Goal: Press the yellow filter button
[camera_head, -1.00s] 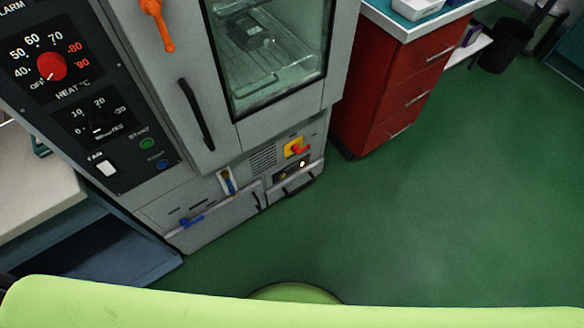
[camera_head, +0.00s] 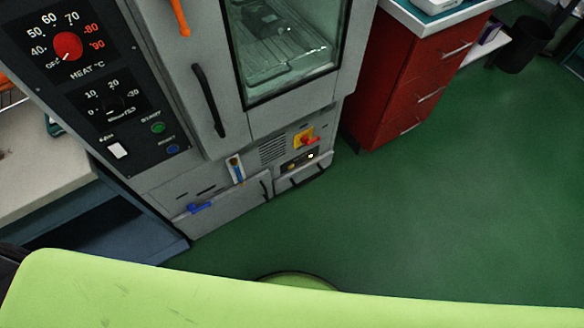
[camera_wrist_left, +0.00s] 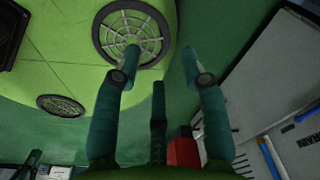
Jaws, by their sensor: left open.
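The grey burn-in cabinet (camera_head: 215,165) stands at the left and middle of the head view. Low on its front, a small pale-yellow lit button (camera_head: 311,156) sits on a dark strip, below a yellow plate with a red knob (camera_head: 304,138). Lettering there is too small to read, so I cannot tell which is labelled filter. My left gripper (camera_wrist_left: 160,65) is open and empty in the left wrist view, its fingers apart. A grey panel with a blue strip (camera_wrist_left: 270,157) lies to its right. The button is not clearly seen there. Neither gripper shows in the head view.
A black door handle (camera_head: 208,100) and a blue lever (camera_head: 200,207) stick out from the cabinet. A red drawer unit (camera_head: 400,85) stands right of it. A pale bench (camera_head: 40,175) is at the left. Green floor (camera_head: 430,210) is open in front and right.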

